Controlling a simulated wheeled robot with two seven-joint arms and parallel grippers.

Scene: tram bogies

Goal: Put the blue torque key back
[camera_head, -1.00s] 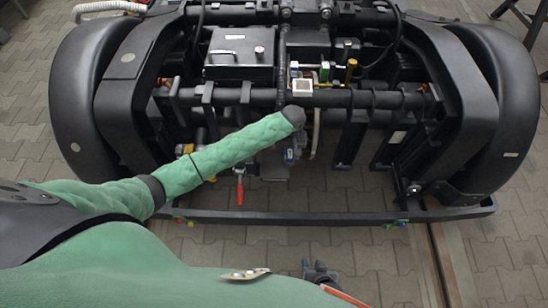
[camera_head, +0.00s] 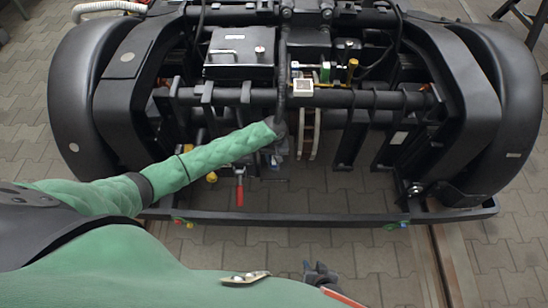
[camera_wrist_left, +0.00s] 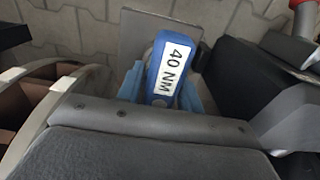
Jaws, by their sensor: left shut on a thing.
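The blue torque key (camera_wrist_left: 172,65) has a white label reading "40 NM". It shows in the left wrist view between the light blue fingers of my left gripper (camera_wrist_left: 160,92), which is shut on it. In the head view my left gripper (camera_head: 277,157) is under the end of my green left arm, low in front of the black bogie frame, and mostly hidden by the arm. Only a small bluish patch shows there. My right gripper (camera_head: 320,272) is at the bottom edge of the head view, apart from the bogie; its finger gap is unclear.
A flat grey plate (camera_wrist_left: 145,38) lies just behind the key; I cannot tell if they touch. A red-handled item (camera_head: 239,190) hangs left of my left gripper. The black bogie (camera_head: 370,100) surrounds the area, with a front bar (camera_head: 320,219).

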